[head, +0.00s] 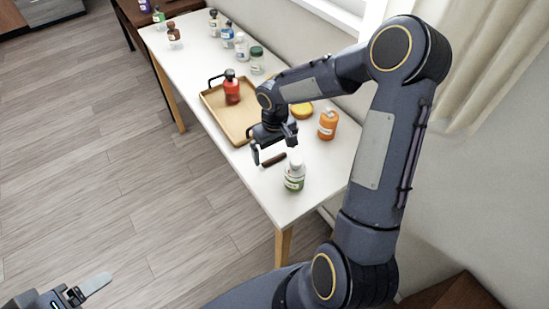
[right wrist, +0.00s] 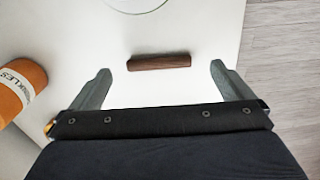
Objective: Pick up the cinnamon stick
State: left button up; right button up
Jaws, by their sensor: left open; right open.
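The cinnamon stick (right wrist: 159,62) is a short dark brown stick lying on the white table (right wrist: 270,14). In the head view it shows as a small dark bar (head: 274,160) near the table's near end. My right gripper (head: 272,152) hangs over it, pointing down. In the right wrist view the two fingers of my right gripper (right wrist: 161,72) are spread wide, with the stick lying across the gap just beyond their tips. The stick is not held. My left gripper (head: 84,291) is at the bottom left, above the floor and away from the table, open and partly cut off.
An orange bottle (head: 327,124), also in the wrist view (right wrist: 22,86), is near. A tray (head: 216,103) carries a red bottle (head: 232,90). More bottles stand at the far end.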

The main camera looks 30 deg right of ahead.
aim_at(275, 160)
notch_tip(275, 160, down, 3)
jog(key=shift+f, duration=0.2)
jog(key=c, duration=1)
jog(key=shift+r, duration=0.1)
